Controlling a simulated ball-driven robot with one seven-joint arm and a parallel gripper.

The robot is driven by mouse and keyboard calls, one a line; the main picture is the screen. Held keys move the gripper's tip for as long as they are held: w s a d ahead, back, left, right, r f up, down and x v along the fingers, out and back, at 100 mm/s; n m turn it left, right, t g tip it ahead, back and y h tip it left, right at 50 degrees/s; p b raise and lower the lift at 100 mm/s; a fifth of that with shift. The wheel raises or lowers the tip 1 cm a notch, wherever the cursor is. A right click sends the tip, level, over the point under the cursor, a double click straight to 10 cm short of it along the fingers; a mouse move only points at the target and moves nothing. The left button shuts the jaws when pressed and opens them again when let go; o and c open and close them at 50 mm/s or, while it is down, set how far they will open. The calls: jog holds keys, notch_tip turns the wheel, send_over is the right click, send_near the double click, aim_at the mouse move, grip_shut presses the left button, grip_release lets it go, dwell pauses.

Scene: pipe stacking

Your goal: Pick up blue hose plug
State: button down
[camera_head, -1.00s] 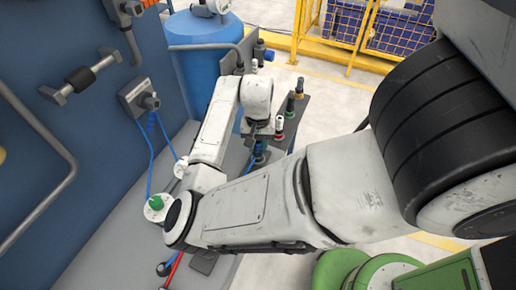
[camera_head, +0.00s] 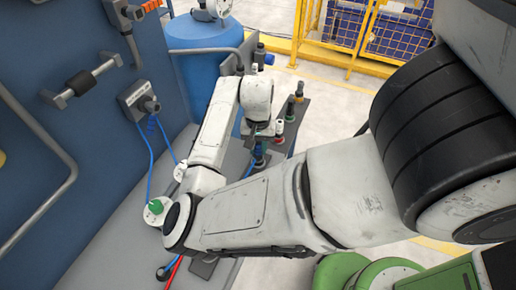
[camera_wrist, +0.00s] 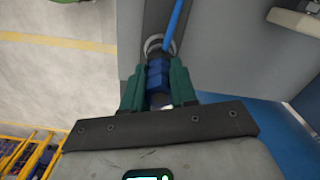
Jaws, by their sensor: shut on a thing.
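The blue hose plug (camera_wrist: 157,76) sits between the two green fingers of my gripper (camera_wrist: 158,70) in the wrist view. The fingers are closed on its sides. A blue hose (camera_wrist: 175,26) runs from the plug's far end to the top of the picture. A grey ring (camera_wrist: 153,43) shows around or just beyond that end; I cannot tell whether the plug touches it. In the head view my arm hides most of the gripper, and a small blue part (camera_head: 260,154) shows below my wrist.
Several capped pegs (camera_head: 290,112) stand on a dark rack close to the right of my wrist. A blue wall panel (camera_head: 60,130) with pipes and a socket (camera_head: 138,103) is at left. A blue tank (camera_head: 205,65) stands behind. Open floor lies beyond the rack.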

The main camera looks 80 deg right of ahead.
notch_tip(320, 180, up, 2)
jog(key=shift+r, duration=0.25)
jog(key=s+a+r, duration=0.9)
jog(key=a, duration=0.1)
jog(key=shift+s+r, duration=0.3)
jog(key=shift+s, duration=0.1)
notch_tip(320, 180, up, 8)
jog(key=p, duration=0.6)
jog(key=shift+p, duration=0.4)
jog(key=shift+a, duration=0.1)
